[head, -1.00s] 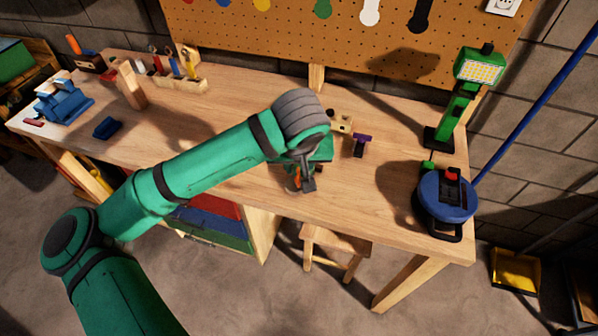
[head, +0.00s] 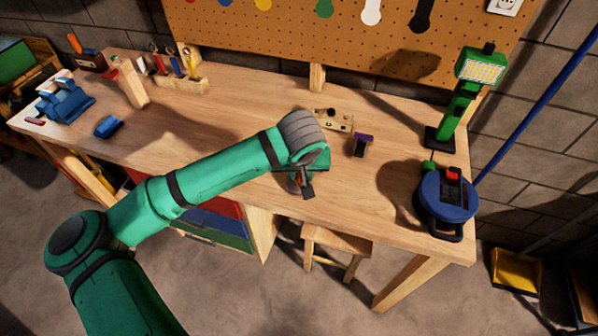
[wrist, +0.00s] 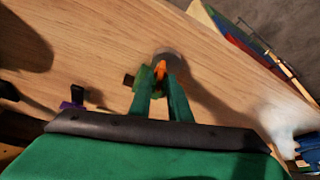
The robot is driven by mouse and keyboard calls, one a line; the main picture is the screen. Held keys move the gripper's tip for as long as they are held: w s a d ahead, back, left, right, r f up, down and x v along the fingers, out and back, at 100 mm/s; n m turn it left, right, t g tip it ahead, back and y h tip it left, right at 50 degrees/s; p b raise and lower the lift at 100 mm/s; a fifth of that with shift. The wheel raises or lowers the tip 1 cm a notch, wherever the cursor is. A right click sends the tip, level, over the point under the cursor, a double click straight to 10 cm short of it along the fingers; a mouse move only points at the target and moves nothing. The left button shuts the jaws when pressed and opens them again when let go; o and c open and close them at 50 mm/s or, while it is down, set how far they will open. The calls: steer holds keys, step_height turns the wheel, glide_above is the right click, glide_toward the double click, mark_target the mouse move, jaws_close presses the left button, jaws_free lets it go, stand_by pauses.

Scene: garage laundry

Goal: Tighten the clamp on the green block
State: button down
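A green work lamp (head: 460,105) and a blue round tool (head: 446,196) are at the right. A stool (head: 338,243) stands below the front edge.

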steer(key=shift+m, duration=0.4)
steer(key=shift+w+a+m+g+h, duration=0.15)
steer(key=shift+m+h, duration=0.35)
steer(key=shift+m, duration=0.75)
steer(key=shift+s+m+g+h, duration=0.15)
steer(key=shift+m+h, duration=0.35)
steer(key=shift+m, duration=0.75)
steer(key=shift+w, duration=0.1)
steer(key=c, duration=1.9)
jaws_free()
steer(key=v, duration=1)
steer(key=shift+r, duration=0.4)
steer(key=shift+a, duration=0.1)
